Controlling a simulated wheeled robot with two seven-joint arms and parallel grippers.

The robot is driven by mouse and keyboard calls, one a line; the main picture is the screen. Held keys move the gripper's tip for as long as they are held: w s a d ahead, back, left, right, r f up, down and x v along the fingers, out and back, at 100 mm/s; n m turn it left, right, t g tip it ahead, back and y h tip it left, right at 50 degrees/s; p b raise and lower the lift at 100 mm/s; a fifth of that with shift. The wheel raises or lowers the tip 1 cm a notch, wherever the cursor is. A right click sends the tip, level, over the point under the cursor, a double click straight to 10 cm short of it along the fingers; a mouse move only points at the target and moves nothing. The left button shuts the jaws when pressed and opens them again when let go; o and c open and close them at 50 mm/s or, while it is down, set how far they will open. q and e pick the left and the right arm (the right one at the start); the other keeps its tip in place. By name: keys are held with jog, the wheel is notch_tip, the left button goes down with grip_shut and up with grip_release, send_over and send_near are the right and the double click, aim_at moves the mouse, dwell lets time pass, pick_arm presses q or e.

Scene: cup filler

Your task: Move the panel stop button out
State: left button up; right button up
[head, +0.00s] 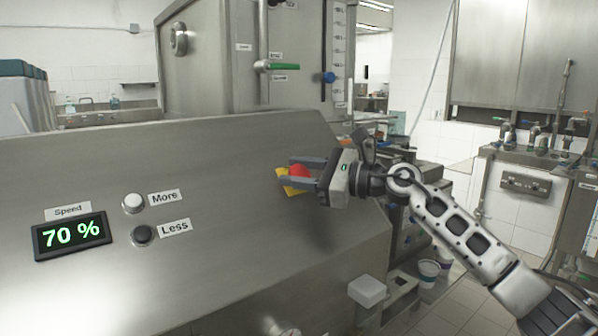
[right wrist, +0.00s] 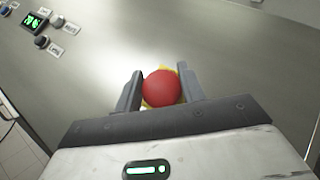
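The panel stop button is a red round knob (head: 299,172) on a yellow plate (head: 287,185) at the right end of the sloped steel panel. My right gripper (head: 287,173) is at the button, with its two fingers apart on either side of the red knob. In the right wrist view the red knob (right wrist: 161,88) sits between the fingertips, with a narrow gap visible beside it; I cannot tell whether either finger touches it. The gripper partly hides the plate. My left gripper is not in view.
The steel panel (head: 215,165) also carries a speed display (head: 72,236) reading 70 %, a white More button (head: 133,203) and a dark Less button (head: 143,235). A green-handled valve (head: 280,67) is on the machine above. Paper cups (head: 429,270) stand at the lower right.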

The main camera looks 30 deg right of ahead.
grip_shut()
jog(key=shift+s+r+b, duration=0.15)
jog(key=shift+r+b, duration=0.05)
jog(key=shift+b, duration=0.1)
jog(key=shift+s+r, duration=0.15)
jog(key=o, duration=0.7)
grip_release()
jog(key=shift+r, duration=0.1)
jog(key=shift+o, duration=0.5)
jog(key=shift+s, duration=0.15)
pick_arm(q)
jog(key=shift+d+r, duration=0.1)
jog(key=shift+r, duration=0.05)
pick_arm(e)
jog(key=shift+d, duration=0.1)
